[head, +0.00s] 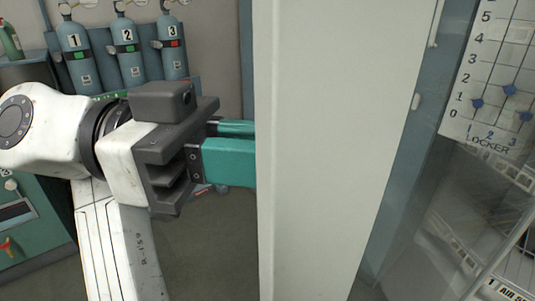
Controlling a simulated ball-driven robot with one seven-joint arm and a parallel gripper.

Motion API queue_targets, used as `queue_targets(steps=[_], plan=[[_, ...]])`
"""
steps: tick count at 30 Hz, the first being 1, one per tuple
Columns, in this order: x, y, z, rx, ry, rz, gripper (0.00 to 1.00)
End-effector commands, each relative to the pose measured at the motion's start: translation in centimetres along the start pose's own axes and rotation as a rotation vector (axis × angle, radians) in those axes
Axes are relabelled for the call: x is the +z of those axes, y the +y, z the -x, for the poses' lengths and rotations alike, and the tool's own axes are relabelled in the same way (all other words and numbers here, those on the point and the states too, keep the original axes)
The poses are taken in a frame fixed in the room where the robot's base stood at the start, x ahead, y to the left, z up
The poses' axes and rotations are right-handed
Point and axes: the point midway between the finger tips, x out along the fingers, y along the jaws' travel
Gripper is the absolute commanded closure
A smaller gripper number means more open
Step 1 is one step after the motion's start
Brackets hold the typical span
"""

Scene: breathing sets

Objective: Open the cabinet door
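A tall pale panel (320,150), which looks like the cabinet door, stands upright across the middle of the head view. It appears swung out from the blue-grey cabinet frame (408,165) behind it on the right. My gripper (238,143) reaches in from the left with two teal fingers. The fingers pass behind the panel's left edge, so their tips are hidden. I cannot tell whether they touch the panel or hold anything. No handle is visible on the panel's face. Small light fittings (416,101) show on the frame to the right.
Blue cylinders numbered 1, 2 and 3 (130,55) stand against the back wall. A teal unit (30,215) stands at the far left. At right are a locker chart (500,75) with blue markers and a shelf or rack (515,260). Bare floor (205,245) shows below my gripper.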

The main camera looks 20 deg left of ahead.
Motion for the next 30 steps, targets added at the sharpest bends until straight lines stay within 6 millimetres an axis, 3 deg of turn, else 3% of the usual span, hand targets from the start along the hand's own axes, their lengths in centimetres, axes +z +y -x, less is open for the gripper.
queue_targets(steps=[1,8,9,14,30], plan=[[-0.1,-0.5,-0.8,0.004,-0.009,0.005,1.00],[-0.1,-0.5,-0.8,0.004,-0.009,0.004,1.00],[-0.1,-0.5,-0.8,0.004,-0.009,0.004,0.79],[-0.1,-0.5,-0.7,0.003,-0.007,0.004,0.63],[0.0,-0.3,0.3,0.000,-0.004,0.004,0.63]])
